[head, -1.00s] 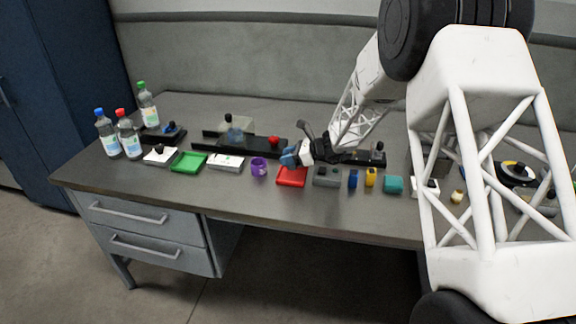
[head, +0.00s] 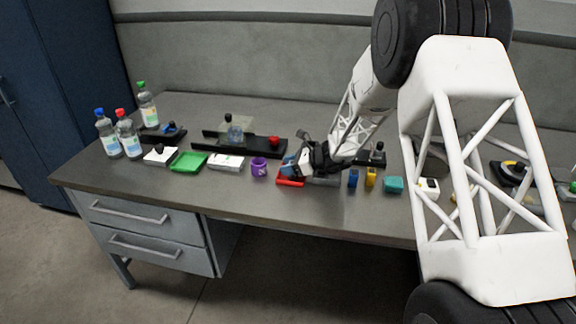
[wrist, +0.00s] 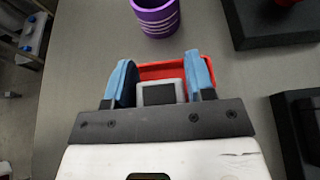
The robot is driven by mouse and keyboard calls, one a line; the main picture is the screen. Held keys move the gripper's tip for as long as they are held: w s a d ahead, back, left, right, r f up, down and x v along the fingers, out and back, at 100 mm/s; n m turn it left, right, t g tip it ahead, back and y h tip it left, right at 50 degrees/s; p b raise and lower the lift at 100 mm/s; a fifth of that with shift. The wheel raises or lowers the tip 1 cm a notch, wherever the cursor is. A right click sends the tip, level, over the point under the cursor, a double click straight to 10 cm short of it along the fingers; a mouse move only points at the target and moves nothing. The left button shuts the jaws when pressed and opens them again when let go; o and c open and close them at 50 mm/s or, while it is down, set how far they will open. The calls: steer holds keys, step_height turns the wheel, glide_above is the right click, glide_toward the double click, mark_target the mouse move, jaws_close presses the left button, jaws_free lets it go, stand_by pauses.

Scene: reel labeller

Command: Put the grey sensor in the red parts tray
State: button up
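The red parts tray (head: 291,183) lies near the front edge of the table. It also shows in the wrist view (wrist: 178,70), beyond and between the fingertips. My gripper (head: 290,167) is low over the tray, its blue fingers pointing down. In the wrist view my gripper (wrist: 160,82) has a small grey sensor (wrist: 160,93) with a dark face between its two blue fingers, and both fingers appear to touch its sides. The sensor overlaps the near part of the tray. I cannot tell whether it touches the tray floor. The fingers hide it in the head view.
A purple cup (head: 259,168) stands left of the tray. A grey tray (head: 322,181), a blue block (head: 353,178) and a yellow block (head: 370,177) are to the right. A black fixture with a red knob (head: 273,141) is behind. The front table strip is clear.

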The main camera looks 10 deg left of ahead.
steer(key=shift+o, duration=1.4)
steer(key=shift+r, duration=0.2)
steer(key=v, duration=1.2)
steer(key=s+d+r+n+h, duration=0.25)
steer(key=s+d+r, duration=0.2)
steer(key=s, duration=0.25)
steer(key=s+d+r+n+h, duration=0.1)
steer(key=s+d+r+n, duration=0.2)
steer(key=s+r, duration=0.3)
steer(key=s+d+r+n+h, duration=0.2)
steer(key=s+d+r+n, duration=0.15)
steer(key=s, duration=0.45)
steer(key=s+d+r+n+t+h, duration=0.1)
steer(key=s+d+n+h, duration=0.1)
steer(key=s+d, duration=0.3)
steer(key=s+d+r+n+h, duration=0.2)
steer(key=s+d+n+h, duration=0.1)
steer(key=s, duration=1.1)
steer(key=s+d+r+n+t+h, duration=0.1)
steer(key=s+d+n+h, duration=0.2)
steer(key=s+d, duration=0.4)
steer(key=s, duration=0.3)
steer(key=shift+r+n+t, duration=0.3)
steer(key=shift+r+n, duration=0.05)
steer(key=shift+n, duration=0.05)
